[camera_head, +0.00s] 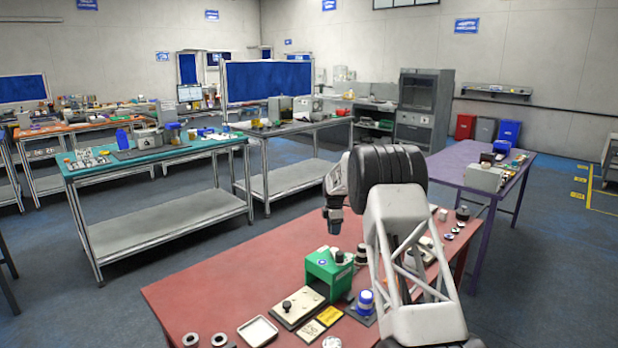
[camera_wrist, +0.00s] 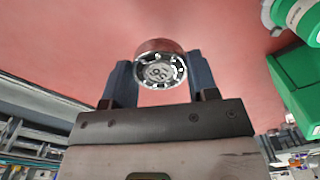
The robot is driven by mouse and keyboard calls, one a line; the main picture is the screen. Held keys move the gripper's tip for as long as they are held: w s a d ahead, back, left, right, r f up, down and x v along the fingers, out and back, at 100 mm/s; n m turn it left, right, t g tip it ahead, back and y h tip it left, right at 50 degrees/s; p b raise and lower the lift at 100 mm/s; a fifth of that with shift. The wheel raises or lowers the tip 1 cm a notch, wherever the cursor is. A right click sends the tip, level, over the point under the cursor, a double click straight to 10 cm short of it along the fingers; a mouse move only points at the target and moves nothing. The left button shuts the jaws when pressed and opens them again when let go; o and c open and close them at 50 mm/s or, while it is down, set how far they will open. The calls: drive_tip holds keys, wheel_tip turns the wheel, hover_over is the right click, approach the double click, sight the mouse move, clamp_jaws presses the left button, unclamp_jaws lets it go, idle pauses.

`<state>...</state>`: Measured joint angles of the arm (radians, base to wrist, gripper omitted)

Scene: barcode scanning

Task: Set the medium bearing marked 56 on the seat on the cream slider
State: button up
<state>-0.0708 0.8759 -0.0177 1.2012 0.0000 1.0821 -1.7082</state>
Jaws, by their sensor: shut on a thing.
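My gripper (camera_wrist: 160,82) is shut on a bearing (camera_wrist: 160,66), a metal ring with a dark ball race and a marked centre. The mark is too small to read surely. In the head view my gripper (camera_head: 335,228) hangs above the red table, pointing down; the bearing cannot be made out there. The cream slider (camera_head: 303,302) lies on the table in front of a green press-like device (camera_head: 328,272), below my gripper and apart from it. A dark knob-like part stands on the slider; its seat cannot be made out clearly. The green device also shows in the wrist view (camera_wrist: 297,80).
The table's left part is clear. My arm hides part of the right side.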

sight(344, 251)
drive_tip(key=s+d, duration=0.3)
drive_tip(key=shift+s+d, duration=0.4)
wheel_tip(344, 251, down, 6)
drive_tip(key=shift+s+d+f, duration=0.1)
drive_tip(key=shift+s, duration=0.05)
drive_tip(key=shift+d+f, duration=0.1)
drive_tip(key=shift+f, duration=0.15)
drive_tip(key=shift+s, duration=0.1)
drive_tip(key=shift+r, duration=0.1)
idle(0.3)
